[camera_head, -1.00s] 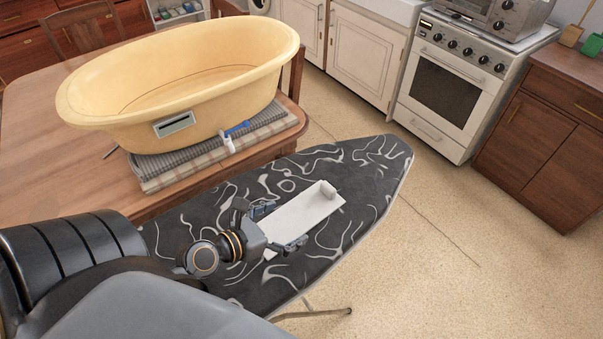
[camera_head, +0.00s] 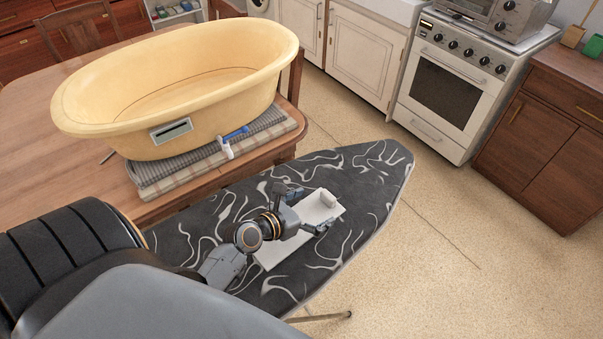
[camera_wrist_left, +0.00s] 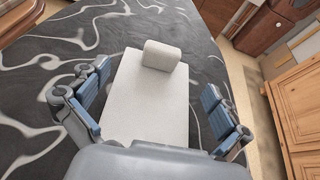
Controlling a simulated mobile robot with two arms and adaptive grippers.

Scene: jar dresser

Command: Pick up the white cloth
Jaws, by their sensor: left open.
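The white cloth (camera_head: 280,251) lies flat on the dark patterned ironing board (camera_head: 365,175), with a thick rolled end (camera_head: 328,198) at its far side. In the left wrist view the cloth (camera_wrist_left: 148,105) lies between the fingers, and its roll (camera_wrist_left: 161,55) stands ahead of them. My left gripper (camera_head: 307,210) is open over the cloth, with one finger on each side. It also shows in the left wrist view (camera_wrist_left: 156,100), holding nothing. The gripper hides the middle of the cloth in the head view. My right gripper is not in view.
A yellow tub (camera_head: 225,90) stands on folded cloths (camera_head: 165,180) on the wooden table (camera_head: 30,150) behind the board. A blue-and-white item (camera_head: 235,133) hangs by the tub. The board's far tip is clear. A stove (camera_head: 450,95) and wooden cabinet (camera_head: 545,140) stand beyond open floor.

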